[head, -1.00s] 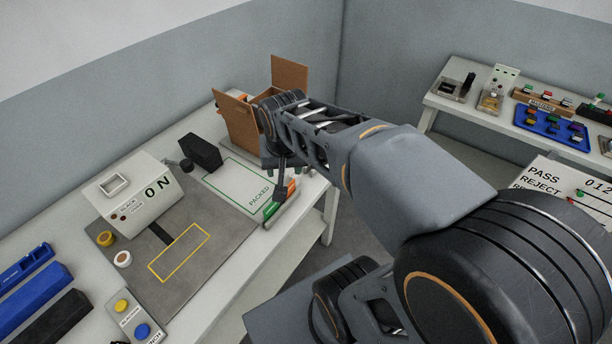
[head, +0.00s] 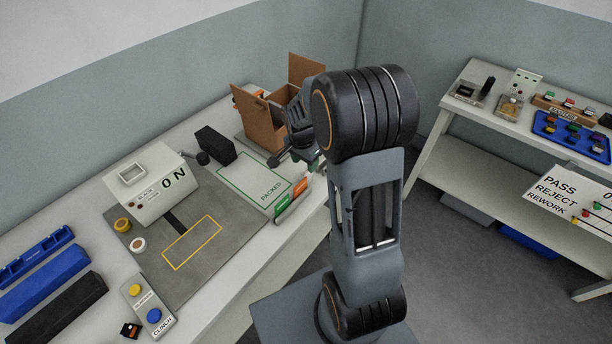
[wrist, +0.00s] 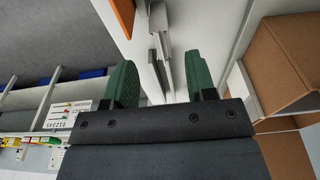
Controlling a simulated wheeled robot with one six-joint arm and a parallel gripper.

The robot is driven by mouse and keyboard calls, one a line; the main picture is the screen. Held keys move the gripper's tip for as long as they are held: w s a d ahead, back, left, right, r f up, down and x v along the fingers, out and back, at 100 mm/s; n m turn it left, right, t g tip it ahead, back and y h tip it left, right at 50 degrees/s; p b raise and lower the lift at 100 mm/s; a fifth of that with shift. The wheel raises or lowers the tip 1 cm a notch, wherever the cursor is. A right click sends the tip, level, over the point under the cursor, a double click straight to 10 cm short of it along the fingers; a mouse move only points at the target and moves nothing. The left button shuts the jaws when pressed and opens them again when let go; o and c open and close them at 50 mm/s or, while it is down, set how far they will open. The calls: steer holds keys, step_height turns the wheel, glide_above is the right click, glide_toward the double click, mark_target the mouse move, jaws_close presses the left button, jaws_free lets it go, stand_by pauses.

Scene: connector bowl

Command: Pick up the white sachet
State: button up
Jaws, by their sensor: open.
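I cannot make out a white sachet for certain in either view. My gripper (wrist: 161,82) is open in the wrist view, its two green pads apart with no object held between them. Beyond the pads are a pale table surface and some thin grey upright plates (wrist: 160,45); I cannot tell whether a sachet is among them. In the head view my gripper (head: 311,164) is partly hidden by my arm. It is beside the open cardboard box (head: 263,128), near the back right end of the table.
The cardboard box also fills the right of the wrist view (wrist: 285,55). A black block (head: 215,145), the PACKED area (head: 240,178), an upright holder with orange and green cards (head: 293,198) and the ON machine (head: 150,185) stand on the table. A second bench (head: 500,122) is at right.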

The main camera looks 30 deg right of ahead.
mark_target(306, 170)
steer(key=shift+w+d+f+p, duration=0.1)
steer(key=shift+d+f+p, duration=0.2)
steer(key=shift+f, duration=1.2)
steer(key=shift+w+d+f+p, duration=0.1)
steer(key=shift+f+p, duration=0.3)
steer(key=shift+f, duration=1.1)
jaws_close()
